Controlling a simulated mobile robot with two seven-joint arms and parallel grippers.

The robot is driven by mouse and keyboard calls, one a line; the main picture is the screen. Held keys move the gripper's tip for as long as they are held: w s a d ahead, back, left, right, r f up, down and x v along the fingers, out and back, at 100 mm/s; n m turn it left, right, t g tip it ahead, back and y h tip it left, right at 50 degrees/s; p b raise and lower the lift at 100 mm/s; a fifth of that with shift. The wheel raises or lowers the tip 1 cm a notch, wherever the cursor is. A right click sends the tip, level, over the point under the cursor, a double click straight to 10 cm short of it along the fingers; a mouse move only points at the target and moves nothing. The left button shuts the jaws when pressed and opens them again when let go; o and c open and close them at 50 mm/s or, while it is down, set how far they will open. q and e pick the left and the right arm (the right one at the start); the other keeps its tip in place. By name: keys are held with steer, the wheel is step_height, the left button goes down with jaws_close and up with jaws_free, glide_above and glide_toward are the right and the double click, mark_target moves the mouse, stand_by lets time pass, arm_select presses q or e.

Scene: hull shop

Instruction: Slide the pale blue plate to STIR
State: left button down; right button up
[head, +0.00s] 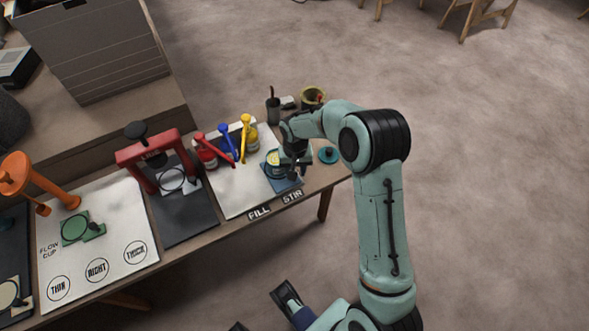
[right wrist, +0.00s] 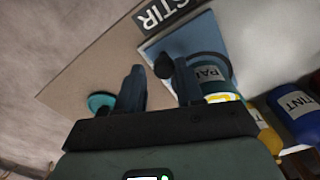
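The pale blue plate (head: 284,184) lies at the right end of the bench, close behind the STIR label (head: 292,197) and to the right of the FILL label (head: 259,212). A paint can (head: 273,165) stands on it. In the right wrist view the plate (right wrist: 158,48) is beside the STIR label (right wrist: 163,14), with the can (right wrist: 215,82) behind my finger. My right gripper (right wrist: 160,78) is over the plate's edge, fingers apart, with a dark round knob (right wrist: 163,66) between the tips; contact cannot be told. My left gripper (head: 262,310) is low in the head view, fingers spread, empty.
Red, blue and yellow tint pots (head: 247,134) stand left of the plate. A teal lid (head: 328,155) lies to its right, and a dark cup (head: 272,108) stands behind. A red press (head: 150,155) is further left. Bare bench shows around the lid.

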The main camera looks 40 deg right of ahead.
step_height(320, 180, up, 13)
steer(key=p, duration=0.2)
steer(key=shift+r, duration=0.2)
stand_by(0.6)
